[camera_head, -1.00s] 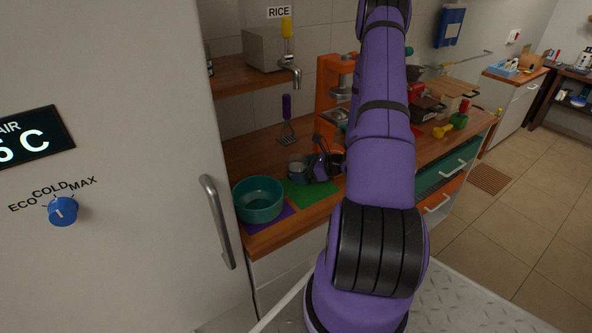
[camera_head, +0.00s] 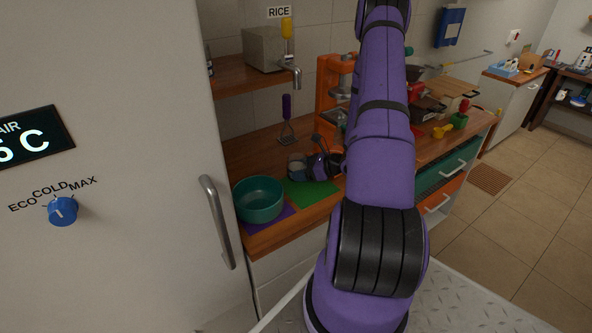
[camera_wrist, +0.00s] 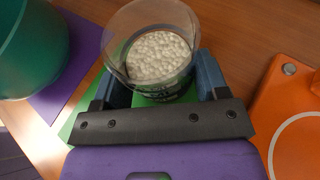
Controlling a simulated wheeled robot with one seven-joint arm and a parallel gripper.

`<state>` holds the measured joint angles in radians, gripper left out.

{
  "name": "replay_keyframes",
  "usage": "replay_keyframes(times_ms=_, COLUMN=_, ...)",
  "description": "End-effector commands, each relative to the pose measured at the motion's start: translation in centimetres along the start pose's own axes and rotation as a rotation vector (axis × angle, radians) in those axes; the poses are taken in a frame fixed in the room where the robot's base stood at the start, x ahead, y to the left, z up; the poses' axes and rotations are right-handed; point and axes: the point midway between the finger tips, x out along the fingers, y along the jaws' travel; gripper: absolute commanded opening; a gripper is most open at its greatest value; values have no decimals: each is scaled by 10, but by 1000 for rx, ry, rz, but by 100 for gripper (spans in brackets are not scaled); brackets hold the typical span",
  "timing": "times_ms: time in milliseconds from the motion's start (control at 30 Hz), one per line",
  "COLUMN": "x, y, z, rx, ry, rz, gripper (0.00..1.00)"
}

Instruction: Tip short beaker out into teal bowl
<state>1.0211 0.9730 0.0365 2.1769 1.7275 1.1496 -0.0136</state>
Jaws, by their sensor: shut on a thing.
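The short beaker (camera_wrist: 160,57) is a clear, wide cup holding white grains, with dark lettering on its side. My gripper (camera_wrist: 155,88) is shut on it, with a blue finger on either side; the beaker looks upright over the green mat. In the head view my gripper (camera_head: 309,167) and the beaker (camera_head: 297,168) are small, above the counter behind the bowl's right side. The teal bowl (camera_head: 258,200) stands on a purple mat at the counter's left end. It also shows at the left edge of the wrist view (camera_wrist: 28,45), apart from the beaker. Its inside bottom is hidden.
The green mat (camera_head: 312,195) lies right of the bowl. An orange stand (camera_head: 327,85) is behind my gripper, and an orange base (camera_wrist: 300,115) shows at right in the wrist view. The fridge door handle (camera_head: 216,220) is close left.

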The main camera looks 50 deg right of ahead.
Motion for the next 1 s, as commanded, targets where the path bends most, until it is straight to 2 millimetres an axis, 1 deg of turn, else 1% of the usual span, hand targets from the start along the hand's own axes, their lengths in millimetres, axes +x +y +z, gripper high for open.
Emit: replay_keyframes(times_ms=1000, x=-17, y=0, z=40, rx=-1, ry=0, rz=0, gripper=13)
